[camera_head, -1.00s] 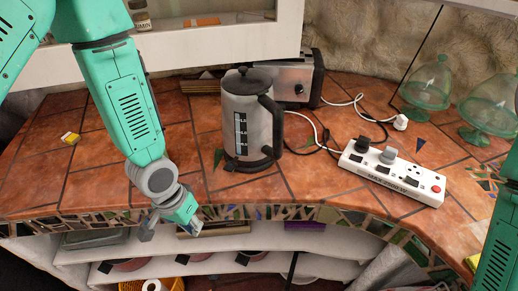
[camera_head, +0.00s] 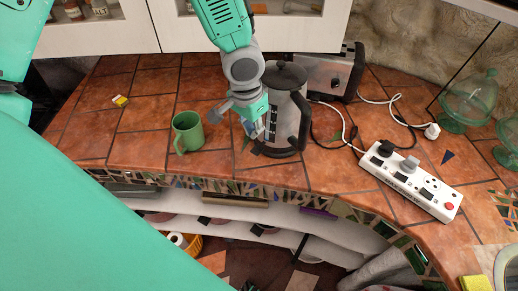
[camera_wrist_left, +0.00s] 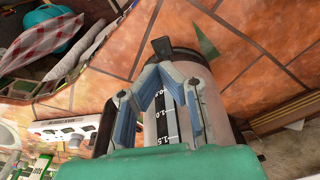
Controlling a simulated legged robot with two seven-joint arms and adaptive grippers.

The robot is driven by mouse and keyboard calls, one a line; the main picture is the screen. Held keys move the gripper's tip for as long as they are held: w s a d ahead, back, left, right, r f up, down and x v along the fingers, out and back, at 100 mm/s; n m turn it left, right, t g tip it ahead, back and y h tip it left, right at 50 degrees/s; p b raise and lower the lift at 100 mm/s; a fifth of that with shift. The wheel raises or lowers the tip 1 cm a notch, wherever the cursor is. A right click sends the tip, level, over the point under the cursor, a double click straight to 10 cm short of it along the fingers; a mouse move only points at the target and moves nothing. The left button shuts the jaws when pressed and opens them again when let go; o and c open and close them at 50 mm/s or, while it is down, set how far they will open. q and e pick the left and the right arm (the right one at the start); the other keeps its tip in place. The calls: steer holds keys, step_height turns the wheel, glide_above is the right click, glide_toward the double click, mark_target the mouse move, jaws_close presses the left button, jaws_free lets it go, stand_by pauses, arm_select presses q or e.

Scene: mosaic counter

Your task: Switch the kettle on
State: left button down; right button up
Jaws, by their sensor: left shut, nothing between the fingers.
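The kettle (camera_head: 283,122) is a grey cylinder with a black lid, black handle and a level scale, upright on the counter. The wrist view shows its body (camera_wrist_left: 177,130) behind my fingers. A small black tab (camera_wrist_left: 161,47), which looks like its switch, sticks out at the kettle's base. My left gripper (camera_head: 252,132) is shut and empty, close against the lower left side of the kettle in the head view. In the wrist view its fingertips (camera_wrist_left: 157,73) meet just short of the tab. Whether they touch the kettle I cannot tell. My right gripper is out of view.
A green mug (camera_head: 188,132) stands left of my left gripper. A toaster (camera_head: 325,78) is behind the kettle. A white power strip (camera_head: 410,182) with plugs and cables lies to the right, near green glass jars (camera_head: 468,100). The tiled counter's left part is mostly clear.

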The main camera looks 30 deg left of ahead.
mark_target(254, 152)
arm_select(q)
steer(key=f+b, duration=0.1)
steer(key=f, duration=0.1)
steer(key=f+b, duration=0.3)
steer(key=shift+w+f, duration=0.25)
steer(key=shift+f, duration=0.1)
steer(key=shift+w+d+f+b, duration=0.1)
steer(key=shift+d+f+b, duration=0.05)
steer(key=shift+f+b, duration=0.55)
steer(key=shift+a, duration=0.35)
step_height(254, 152, down, 2)
steer(key=shift+d+f+b, duration=0.1)
steer(key=shift+d+b, duration=0.05)
steer(key=shift+b, duration=0.65)
steer(key=shift+d+r, duration=0.1)
steer(key=shift+r, duration=0.3)
steer(key=shift+s+a+r+p, duration=0.15)
steer(key=shift+s+a+r, duration=0.1)
steer(key=shift+s, duration=0.55)
steer(key=shift+s+a+r+p, duration=0.15)
steer(key=shift+s+r, duration=0.1)
steer(key=shift+s, duration=0.5)
